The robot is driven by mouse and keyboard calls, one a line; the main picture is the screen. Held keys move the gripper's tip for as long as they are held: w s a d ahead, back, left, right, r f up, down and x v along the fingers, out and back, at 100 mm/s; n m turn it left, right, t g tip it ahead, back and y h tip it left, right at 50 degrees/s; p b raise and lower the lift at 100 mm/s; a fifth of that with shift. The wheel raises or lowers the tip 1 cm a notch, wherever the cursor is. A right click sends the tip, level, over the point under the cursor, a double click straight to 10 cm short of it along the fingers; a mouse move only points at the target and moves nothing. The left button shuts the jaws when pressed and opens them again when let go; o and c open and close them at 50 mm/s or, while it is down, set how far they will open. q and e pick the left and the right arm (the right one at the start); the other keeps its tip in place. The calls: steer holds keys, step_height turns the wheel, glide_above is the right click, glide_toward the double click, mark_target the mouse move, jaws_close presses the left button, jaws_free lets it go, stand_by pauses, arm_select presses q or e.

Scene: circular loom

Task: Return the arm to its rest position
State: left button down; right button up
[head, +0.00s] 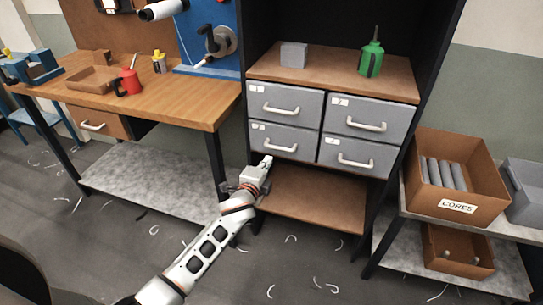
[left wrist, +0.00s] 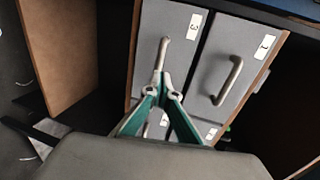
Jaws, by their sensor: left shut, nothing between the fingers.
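My left arm reaches up from the bottom of the head view to the drawer cabinet. My left gripper (head: 266,161) is shut and empty, just below and in front of the handle of drawer 3 (head: 262,132). In the left wrist view, its green fingers (left wrist: 163,84) meet at the tips. They overlap the near end of the drawer 3 handle (left wrist: 163,52); I cannot tell whether they touch it. Drawer 1 (head: 263,91), drawer 2 (head: 394,112) and drawer 4 (head: 384,162) look closed, as does drawer 3. My right gripper is in neither view.
A grey block (head: 294,55) and a green bottle (head: 372,58) stand on the cabinet top. An open brown shelf (head: 315,200) lies below the drawers. A workbench (head: 190,100) stands left, a cores box (head: 485,205) right. The floor between is open, with scattered white scraps.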

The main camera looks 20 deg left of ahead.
arm_select(q)
steer(key=s+f+n+g+h, duration=0.1)
steer(key=s+f+n, duration=0.3)
steer(key=s, duration=0.8)
steer(key=s+f+n+g, duration=0.2)
steer(key=s+f+n, duration=0.3)
steer(key=s, duration=0.7)
steer(key=s+f+n+g+h, duration=0.1)
steer(key=s+f+n, duration=0.3)
steer(key=s, duration=0.8)
steer(key=shift+d+f+n+g+h+p, duration=0.3)
steer(key=shift+d+f+n+g+p, duration=0.1)
steer(key=shift+f, duration=0.15)
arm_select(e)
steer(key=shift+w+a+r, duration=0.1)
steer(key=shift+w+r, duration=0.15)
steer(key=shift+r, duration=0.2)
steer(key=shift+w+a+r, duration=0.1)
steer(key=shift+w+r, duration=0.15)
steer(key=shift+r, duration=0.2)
arm_select(q)
steer(key=shift+s, duration=0.15)
